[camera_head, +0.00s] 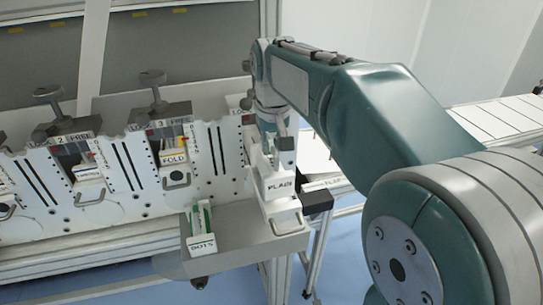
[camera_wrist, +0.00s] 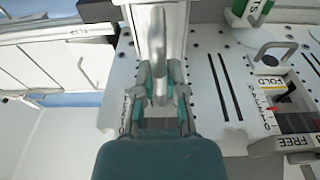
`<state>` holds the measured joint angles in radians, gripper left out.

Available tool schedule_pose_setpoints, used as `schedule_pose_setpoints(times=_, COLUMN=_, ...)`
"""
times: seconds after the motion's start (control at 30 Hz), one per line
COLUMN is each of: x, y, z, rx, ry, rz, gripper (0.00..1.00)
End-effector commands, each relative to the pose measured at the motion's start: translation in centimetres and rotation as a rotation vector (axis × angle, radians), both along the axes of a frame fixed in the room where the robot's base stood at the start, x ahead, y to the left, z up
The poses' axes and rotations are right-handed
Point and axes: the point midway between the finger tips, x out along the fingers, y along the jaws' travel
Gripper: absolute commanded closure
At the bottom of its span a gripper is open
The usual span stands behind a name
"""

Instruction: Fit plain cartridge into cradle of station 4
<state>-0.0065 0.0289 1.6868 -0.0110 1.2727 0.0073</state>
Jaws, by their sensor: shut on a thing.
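The plain cartridge (camera_head: 281,190) is a white block marked PLAIN, at the right end of the panel in the head view. My gripper (camera_head: 275,148) is shut on its upper end. Station 4 is at the right end of the white panel (camera_head: 212,165), largely behind my arm and the cartridge. Its cradle is hidden, so I cannot tell whether the cartridge touches it.
A green-and-white cartridge (camera_head: 201,228) stands on the grey shelf (camera_head: 245,235) in front of the panel. Station 3 (camera_head: 172,150) holds a cartridge marked FOLD, and station 2 (camera_head: 88,172) holds another. A pale slatted surface (camera_head: 500,120) lies behind my arm at the right.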

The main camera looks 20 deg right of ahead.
Motion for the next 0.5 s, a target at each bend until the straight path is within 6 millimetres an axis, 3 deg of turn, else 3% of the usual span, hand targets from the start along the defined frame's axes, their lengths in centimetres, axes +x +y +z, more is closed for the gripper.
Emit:
schedule_pose_setpoints(times=0.2, x=0.0, y=-0.1, z=-3.0, rx=0.0, ry=0.004, rz=0.0, gripper=1.0)
schedule_pose_setpoints(times=0.43, x=0.0, y=-0.1, z=-3.4, rx=0.0, ry=0.007, rz=0.0, gripper=1.0)
schedule_pose_setpoints(times=0.47, x=-0.1, y=-0.1, z=-3.5, rx=0.0, ry=0.01, rz=0.0, gripper=0.76)
schedule_pose_setpoints(times=0.5, x=-0.1, y=-0.1, z=-3.5, rx=0.0, ry=0.01, rz=0.0, gripper=0.58)
